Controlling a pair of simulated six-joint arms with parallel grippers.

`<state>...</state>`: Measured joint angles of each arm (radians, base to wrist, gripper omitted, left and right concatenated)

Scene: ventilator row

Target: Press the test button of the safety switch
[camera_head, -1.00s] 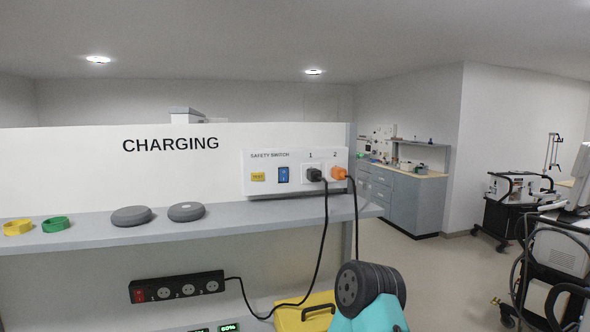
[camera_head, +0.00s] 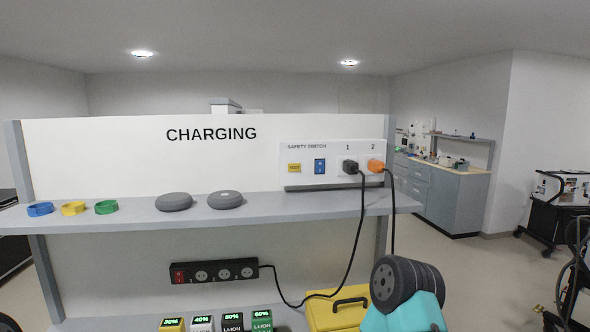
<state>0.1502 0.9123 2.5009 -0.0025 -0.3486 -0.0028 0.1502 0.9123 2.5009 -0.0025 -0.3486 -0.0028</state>
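The safety switch panel (camera_head: 333,164) is a white box on the back board above the shelf, labelled SAFETY SWITCH. Its yellow test button (camera_head: 294,168) is at the left, beside a blue rocker switch (camera_head: 320,167). A black plug (camera_head: 350,167) sits in socket 1 and an orange plug (camera_head: 375,165) in socket 2. One of my arms shows at the bottom right, a dark joint with a teal link, below and to the right of the panel. No gripper fingers are visible, and nothing touches the button.
The grey shelf (camera_head: 255,213) holds two grey discs (camera_head: 174,202) and blue, yellow and green rings (camera_head: 73,208). Below are a black power strip (camera_head: 214,272), a yellow case (camera_head: 336,311) and several batteries (camera_head: 262,320). Black cables hang in front of the shelf's right part.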

